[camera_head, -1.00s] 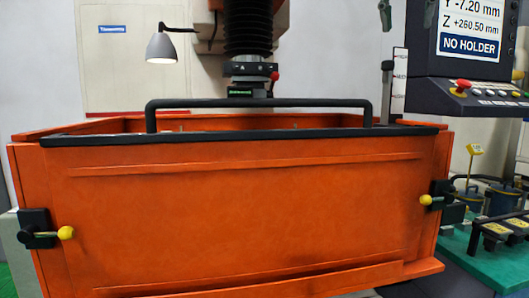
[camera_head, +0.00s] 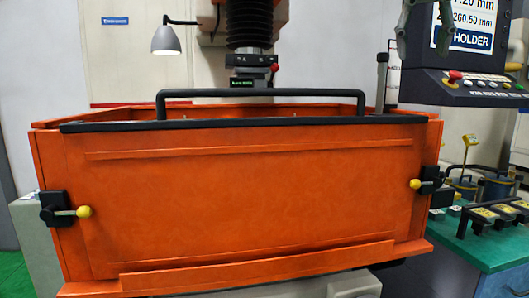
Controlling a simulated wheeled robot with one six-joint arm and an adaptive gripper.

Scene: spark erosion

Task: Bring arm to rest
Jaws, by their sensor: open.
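My gripper (camera_head: 424,34) shows only in part at the top right edge of the head view. Its grey fingers hang down in front of the machine's display and are apart, with nothing seen between them. The rest of my gripper and my arm are out of the frame. The gripper is well to the right of the machine head and above the right end of the orange tank (camera_head: 240,190).
The tank front is shut, with a black handle bar (camera_head: 260,93) and yellow-knobbed latches (camera_head: 84,212) at its sides. The control panel (camera_head: 465,88) hangs at right above a green bench (camera_head: 485,248). A lamp (camera_head: 166,40) hangs at upper left.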

